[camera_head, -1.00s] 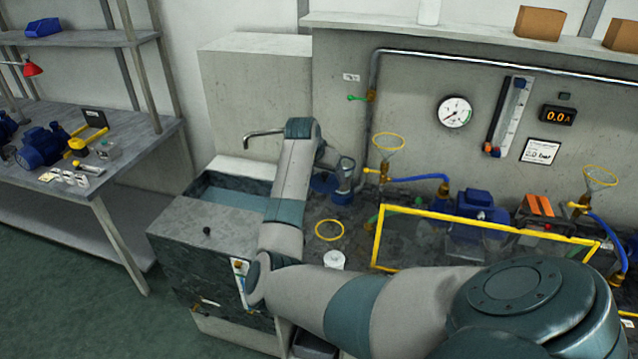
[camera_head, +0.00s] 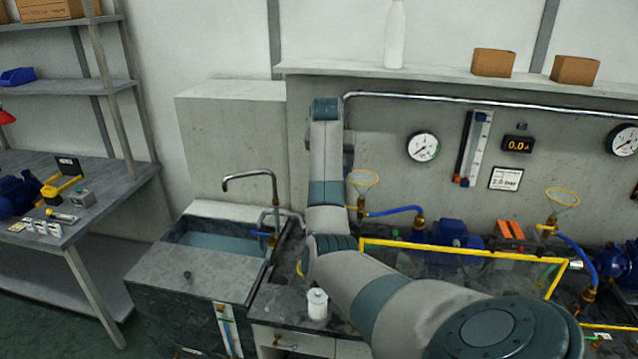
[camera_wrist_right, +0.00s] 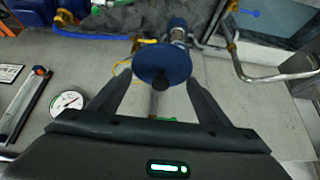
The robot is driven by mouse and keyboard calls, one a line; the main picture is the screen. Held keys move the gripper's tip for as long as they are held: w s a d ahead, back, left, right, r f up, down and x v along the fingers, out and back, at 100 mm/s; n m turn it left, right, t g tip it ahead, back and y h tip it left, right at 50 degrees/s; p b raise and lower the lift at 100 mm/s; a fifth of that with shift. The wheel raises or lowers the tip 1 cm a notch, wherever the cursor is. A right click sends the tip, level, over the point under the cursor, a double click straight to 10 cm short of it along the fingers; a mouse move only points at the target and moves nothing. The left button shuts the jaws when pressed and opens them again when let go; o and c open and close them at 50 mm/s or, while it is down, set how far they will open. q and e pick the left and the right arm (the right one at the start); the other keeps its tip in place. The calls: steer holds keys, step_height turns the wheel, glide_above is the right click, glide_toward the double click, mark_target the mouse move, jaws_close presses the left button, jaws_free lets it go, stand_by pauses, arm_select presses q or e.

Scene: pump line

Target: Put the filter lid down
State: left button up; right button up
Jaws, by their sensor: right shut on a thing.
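The filter lid (camera_wrist_right: 164,66) is a dark blue round disc in the right wrist view. It sits between the two fingers of my right gripper (camera_wrist_right: 158,78), which is shut on it. A metal and blue fitting (camera_wrist_right: 178,32) shows just beyond the lid; I cannot tell whether they touch. In the head view my right arm reaches up in front of the wall beside the sink, and its own links hide the gripper and the lid. My left gripper is not in view.
The sink (camera_head: 215,240) with its curved tap (camera_head: 252,176) is left of my arm. A white jar (camera_head: 317,303) stands on the bench near my forearm. A yellow-framed clear guard (camera_head: 460,252) and a funnel with a yellow rim (camera_head: 363,178) are to the right.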

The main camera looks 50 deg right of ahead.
steer(key=shift+o, duration=0.2)
steer(key=d, duration=0.1)
steer(key=s+d, duration=0.1)
steer(key=shift+s+d+f, duration=0.1)
steer(key=shift+s+d, duration=0.05)
steer(key=shift+d, duration=0.25)
steer(key=shift+s+f+n, duration=0.1)
steer(key=shift+f+n, duration=0.2)
steer(key=shift+f, duration=0.55)
steer(key=s+a+f, duration=0.1)
steer(key=a+f, duration=1.4)
steer(key=a+r+n+t+y, duration=0.15)
steer(key=a+r+n, duration=0.25)
steer(key=a, duration=1.2)
steer(key=a+r+n+t+y, duration=0.1)
steer(key=a+r+n+y, duration=0.2)
steer(key=a, duration=1.3)
arm_select(q)
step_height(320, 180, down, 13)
steer(key=b, duration=1.2)
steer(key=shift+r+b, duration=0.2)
steer(key=shift+b, duration=0.15)
arm_select(e)
steer(key=s+a+f+n+y, duration=0.1)
steer(key=s+a+f+n, duration=0.3)
steer(key=a, duration=0.6)
step_height(320, 180, down, 2)
steer(key=shift+s+a+f+n+t, duration=0.15)
steer(key=shift+s+a+n+t, duration=0.2)
steer(key=shift+s, duration=0.4)
